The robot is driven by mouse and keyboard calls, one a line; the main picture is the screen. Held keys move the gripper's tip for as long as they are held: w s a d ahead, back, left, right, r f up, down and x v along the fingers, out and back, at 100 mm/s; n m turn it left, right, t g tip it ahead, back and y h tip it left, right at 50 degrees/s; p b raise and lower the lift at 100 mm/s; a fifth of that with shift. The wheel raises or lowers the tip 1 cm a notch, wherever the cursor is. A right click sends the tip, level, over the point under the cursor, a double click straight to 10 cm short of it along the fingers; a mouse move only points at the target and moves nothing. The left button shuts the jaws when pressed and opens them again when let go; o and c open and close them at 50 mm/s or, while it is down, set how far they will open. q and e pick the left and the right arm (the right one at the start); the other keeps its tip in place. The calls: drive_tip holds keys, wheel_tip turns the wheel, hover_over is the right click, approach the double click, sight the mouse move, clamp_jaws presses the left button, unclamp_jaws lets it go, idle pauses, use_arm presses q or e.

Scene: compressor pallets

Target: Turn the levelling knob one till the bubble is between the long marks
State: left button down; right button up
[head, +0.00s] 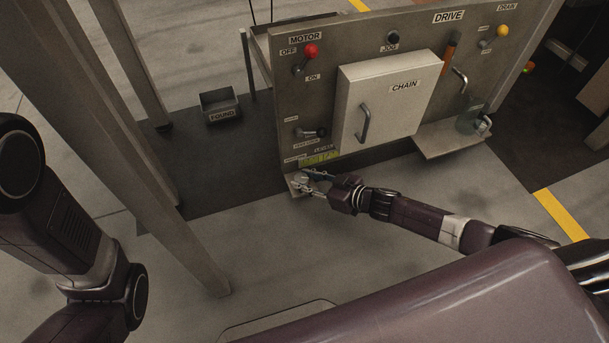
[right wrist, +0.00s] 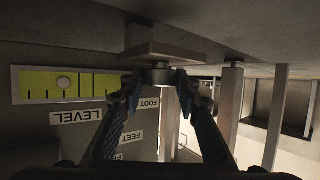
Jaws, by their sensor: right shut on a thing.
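The levelling knob (right wrist: 160,73) is a short grey cylinder at a square plate in the right wrist view, which shows the panel upside down. My right gripper (right wrist: 160,88) is shut on the knob, one blue-grey finger on each side. In the head view my right gripper (head: 309,182) is at the panel's lower left corner, largely hiding the knob. The yellow-green level vial (right wrist: 40,95) is left of the gripper. Its pale round bubble (right wrist: 64,82) is left of the vial's middle; long dark marks stand to its right. My left arm shows, but its gripper does not.
The panel carries a red-knobbed motor lever (head: 310,51), a white chain door (head: 385,100) and a shelf (head: 440,140) with a jar (head: 468,120). A FOUND bin (head: 220,106) and upright posts stand left. Floor in front of the panel is mostly clear.

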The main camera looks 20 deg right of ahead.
drive_tip(key=shift+w+d+n+g+y+b, duration=0.15)
drive_tip(key=shift+n+g+y+b, duration=0.1)
drive_tip(key=shift+n+g+y, duration=0.35)
drive_tip(key=shift+w+d+n+g+y+b, duration=0.15)
drive_tip(key=shift+n+g+y+b, duration=0.2)
drive_tip(key=shift+n+y, duration=0.4)
drive_tip(key=shift+a+n+g, duration=0.1)
drive_tip(key=shift+n+g, duration=0.15)
drive_tip(key=o, duration=1.2)
drive_tip(key=shift+a, duration=0.1)
drive_tip(key=shift+c, duration=0.2)
drive_tip(key=shift+s, duration=0.1)
drive_tip(key=v, duration=1.2)
